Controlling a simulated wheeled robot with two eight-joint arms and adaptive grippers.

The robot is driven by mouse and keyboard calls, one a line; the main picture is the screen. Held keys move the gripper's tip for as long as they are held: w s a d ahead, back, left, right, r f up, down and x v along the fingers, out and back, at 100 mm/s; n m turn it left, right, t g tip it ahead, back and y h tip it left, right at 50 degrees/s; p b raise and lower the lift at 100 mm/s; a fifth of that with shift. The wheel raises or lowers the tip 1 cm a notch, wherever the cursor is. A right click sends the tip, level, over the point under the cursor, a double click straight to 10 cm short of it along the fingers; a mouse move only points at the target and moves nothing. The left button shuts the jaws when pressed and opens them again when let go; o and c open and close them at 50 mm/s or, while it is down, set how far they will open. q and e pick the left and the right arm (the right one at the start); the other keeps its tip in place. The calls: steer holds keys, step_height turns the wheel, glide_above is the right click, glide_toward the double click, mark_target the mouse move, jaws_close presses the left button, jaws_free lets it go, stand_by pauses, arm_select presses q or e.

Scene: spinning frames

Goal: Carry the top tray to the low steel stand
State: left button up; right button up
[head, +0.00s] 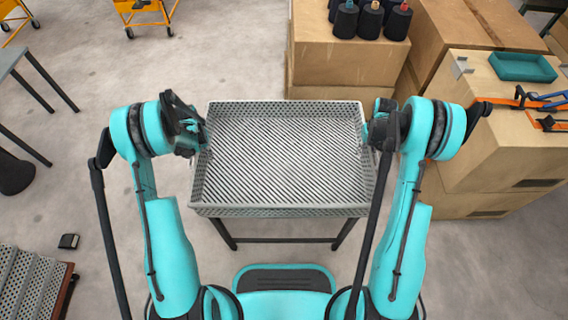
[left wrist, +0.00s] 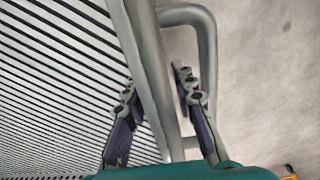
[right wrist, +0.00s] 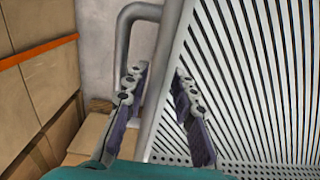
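The grey perforated tray (head: 285,150) with a slatted floor is level and empty in front of me. Dark legs of a stand (head: 280,240) show below its near side; I cannot tell whether the tray rests on it or whether another tray is beneath. My left gripper (head: 197,137) is at the tray's left rim. In the left wrist view its fingers (left wrist: 157,92) are apart, one on each side of the rim tube. My right gripper (head: 375,135) is at the right rim. In the right wrist view its fingers (right wrist: 160,80) are apart, straddling the rim tube.
Cardboard boxes (head: 340,65) with dark spools (head: 370,20) stand behind the tray. More boxes (head: 500,150) with a teal bin (head: 522,67) are at right. A grey table (head: 12,62) stands at far left, and slatted trays (head: 30,285) at lower left.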

arm_select(q)
step_height(320, 180, up, 12)
steer(key=shift+f, duration=0.15)
arm_select(e)
steer(key=shift+r, duration=0.2)
step_height(320, 180, up, 12)
steer(key=shift+f, duration=0.2)
stand_by(0.3)
